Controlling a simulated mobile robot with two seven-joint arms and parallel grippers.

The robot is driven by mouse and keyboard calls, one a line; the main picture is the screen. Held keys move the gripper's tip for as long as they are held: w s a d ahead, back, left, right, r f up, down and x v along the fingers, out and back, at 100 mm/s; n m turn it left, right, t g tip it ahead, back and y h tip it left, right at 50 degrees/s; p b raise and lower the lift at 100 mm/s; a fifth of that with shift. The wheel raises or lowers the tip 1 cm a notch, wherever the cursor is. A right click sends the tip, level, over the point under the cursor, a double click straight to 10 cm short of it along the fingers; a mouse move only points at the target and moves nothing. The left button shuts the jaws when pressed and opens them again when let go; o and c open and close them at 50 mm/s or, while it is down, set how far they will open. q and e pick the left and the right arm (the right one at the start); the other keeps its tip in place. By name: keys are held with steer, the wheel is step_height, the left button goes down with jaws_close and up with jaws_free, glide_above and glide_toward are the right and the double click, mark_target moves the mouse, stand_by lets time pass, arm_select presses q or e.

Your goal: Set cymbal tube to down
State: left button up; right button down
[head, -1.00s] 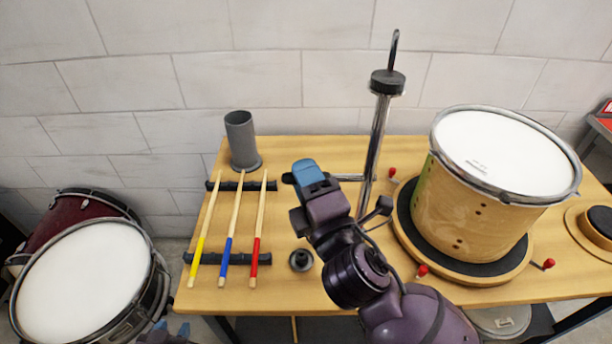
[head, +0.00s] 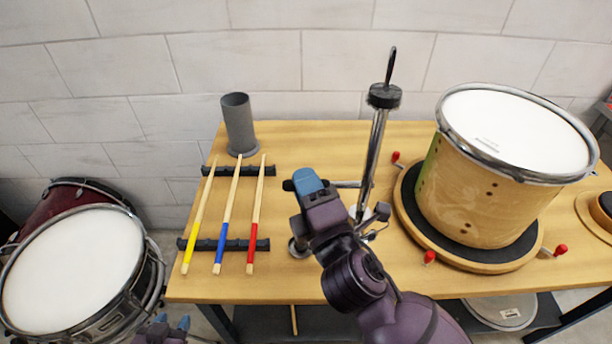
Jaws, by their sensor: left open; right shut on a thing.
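The cymbal tube (head: 375,150) is a chrome upright at the back middle of the bench, leaning slightly, with a black disc (head: 384,96) and a dark rod on top. A thin side bar (head: 348,184) runs left from it to my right gripper (head: 305,184). That gripper is shut around the bar's left end; a dark tip pokes out to its left. The blue fingertip hides the grip itself. The tube's foot is partly hidden by my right arm. My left gripper (head: 172,323) is open and empty at the bottom edge, low in front of the bench.
Three drumsticks (head: 229,213) lie on dark racks, with a grey cup (head: 239,125) behind them. A wooden drum (head: 490,185) with red-knobbed levers stands close right of the tube. More drums (head: 78,268) stand at the left. A wall closes the back.

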steer(key=shift+f, duration=0.65)
arm_select(q)
steer(key=shift+f, duration=0.4)
arm_select(e)
steer(key=shift+f, duration=0.1)
steer(key=c, duration=1)
jaws_free()
arm_select(q)
steer(key=shift+s, duration=0.1)
arm_select(e)
steer(key=shift+s, duration=0.15)
arm_select(q)
steer(key=shift+s+f+b, duration=0.1)
steer(key=shift+f+b, duration=1)
steer(key=shift+f, duration=0.1)
arm_select(e)
steer(key=v, duration=1)
steer(key=shift+s, duration=0.25)
